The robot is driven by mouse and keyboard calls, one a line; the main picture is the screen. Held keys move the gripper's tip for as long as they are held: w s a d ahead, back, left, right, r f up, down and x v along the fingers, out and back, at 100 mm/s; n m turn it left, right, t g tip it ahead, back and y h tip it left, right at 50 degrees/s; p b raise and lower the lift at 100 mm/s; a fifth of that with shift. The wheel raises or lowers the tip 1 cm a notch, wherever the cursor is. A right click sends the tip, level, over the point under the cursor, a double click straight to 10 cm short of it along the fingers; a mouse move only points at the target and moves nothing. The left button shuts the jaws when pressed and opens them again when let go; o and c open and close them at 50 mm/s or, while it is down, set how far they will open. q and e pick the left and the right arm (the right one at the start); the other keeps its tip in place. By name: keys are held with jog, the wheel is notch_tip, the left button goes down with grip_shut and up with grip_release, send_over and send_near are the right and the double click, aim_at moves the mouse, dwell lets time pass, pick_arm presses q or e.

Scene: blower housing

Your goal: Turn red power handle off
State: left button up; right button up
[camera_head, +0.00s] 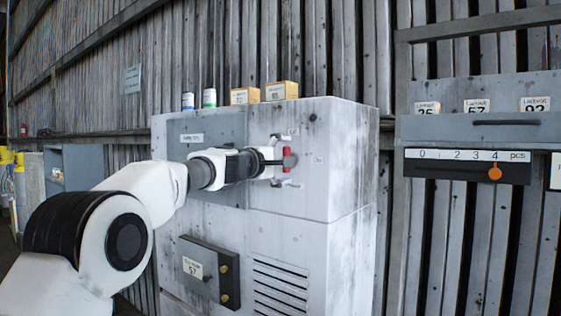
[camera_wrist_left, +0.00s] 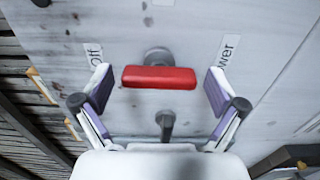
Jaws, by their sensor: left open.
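The red power handle (camera_head: 289,158) is on the front of the grey-white cabinet, near its upper right. In the head view it looks upright. In the left wrist view the red bar (camera_wrist_left: 159,77) lies across the picture on a dark round mount, with an "off" label at its left and a partly hidden power label at its right. My left gripper (camera_head: 284,160) is open in front of the panel. Its two fingers (camera_wrist_left: 160,88) stand apart at either end of the bar, with a visible gap on each side. My right gripper is not in view.
A dark box with brass knobs (camera_head: 206,268) sticks out lower down. A counter with an orange slider (camera_head: 495,172) hangs on the wall at right.

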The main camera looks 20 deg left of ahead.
pick_arm(q)
jog(key=v, duration=1.2)
jog(key=shift+w, duration=0.1)
